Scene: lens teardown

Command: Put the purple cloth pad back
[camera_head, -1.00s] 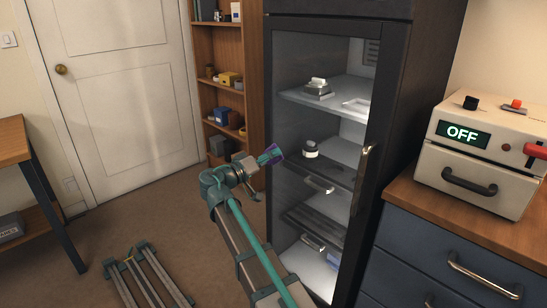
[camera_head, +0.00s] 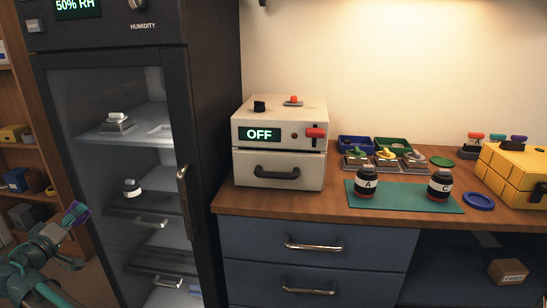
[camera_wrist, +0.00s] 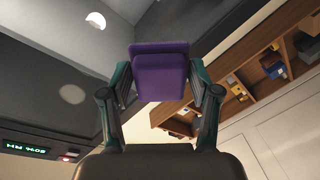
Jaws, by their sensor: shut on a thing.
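The purple cloth pad (camera_wrist: 160,72) is held between the two fingers of my gripper (camera_wrist: 160,85) in the wrist view. It covers the fingertips' gap and faces the camera. In the head view the purple pad (camera_head: 76,212) shows small at the tip of my gripper (camera_head: 70,219), at the lower left. My gripper is held in the air in front of the left side of the dark glass-fronted cabinet (camera_head: 180,110). The lower part of my arm runs out of the picture at the lower left.
A white box reading OFF (camera_head: 279,158) stands on the wooden counter (camera_head: 335,207). A teal mat (camera_head: 400,202) holds dark jars A (camera_head: 366,184) and C (camera_head: 439,186). Trays and a yellow case (camera_head: 515,172) are to the right. A bookshelf (camera_head: 22,145) stands left. The cabinet's shelves hold several items.

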